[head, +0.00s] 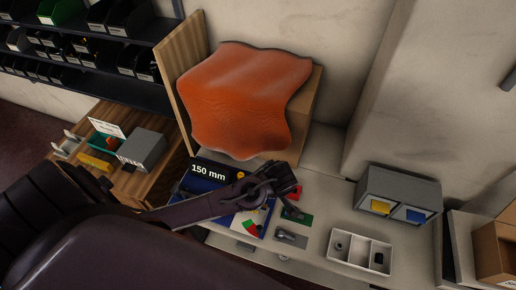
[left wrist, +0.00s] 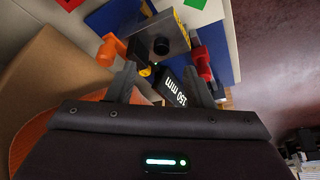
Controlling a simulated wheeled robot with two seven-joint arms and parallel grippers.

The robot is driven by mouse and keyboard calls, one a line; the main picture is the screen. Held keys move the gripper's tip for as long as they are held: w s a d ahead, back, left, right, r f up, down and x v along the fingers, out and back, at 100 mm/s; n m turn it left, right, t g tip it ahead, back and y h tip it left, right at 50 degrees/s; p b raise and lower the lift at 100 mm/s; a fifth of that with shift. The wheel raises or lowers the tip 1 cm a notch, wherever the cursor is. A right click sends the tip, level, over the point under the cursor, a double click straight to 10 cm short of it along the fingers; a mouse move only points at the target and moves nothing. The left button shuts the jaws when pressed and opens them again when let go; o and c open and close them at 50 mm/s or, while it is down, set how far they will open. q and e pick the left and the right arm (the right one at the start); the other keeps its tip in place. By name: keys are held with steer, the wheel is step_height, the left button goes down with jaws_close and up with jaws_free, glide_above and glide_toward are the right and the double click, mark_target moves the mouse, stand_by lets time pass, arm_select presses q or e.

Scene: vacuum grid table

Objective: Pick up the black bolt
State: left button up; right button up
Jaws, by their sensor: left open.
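My left gripper (head: 286,200) reaches over the work table from the left in the head view. In the left wrist view its fingers (left wrist: 160,88) stand apart with nothing held between them. No black bolt can be clearly told apart. A white divided tray (head: 358,240) on the table, right of the gripper, holds a small dark ring-like piece (head: 338,246) in its left compartment and a small black piece (head: 378,258) in its right one. Either is too small to name. My right gripper is not in view.
A blue fixture labelled "150 mm" (head: 208,172) lies under my left arm. A grey block with a black knob (left wrist: 161,46), an orange part (left wrist: 107,50) and a red part (left wrist: 203,62) are close to the fingers. A grey two-slot box (head: 398,193) stands behind the tray.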

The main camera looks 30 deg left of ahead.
arm_select(q)
steer(key=x, duration=0.1)
steer(key=p+x, duration=0.1)
steer(key=x, duration=0.1)
steer(key=shift+s+a+f+p, duration=0.1)
steer(key=shift+s+a+p, duration=0.1)
steer(key=shift+s+p, duration=0.15)
steer(key=x, duration=0.3)
steer(key=shift+w+f+p, duration=0.25)
steer(key=shift+w+p, duration=0.05)
jaws_close()
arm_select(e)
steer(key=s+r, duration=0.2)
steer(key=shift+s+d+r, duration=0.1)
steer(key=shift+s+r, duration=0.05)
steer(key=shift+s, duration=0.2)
arm_select(q)
steer(key=shift+r, duration=0.1)
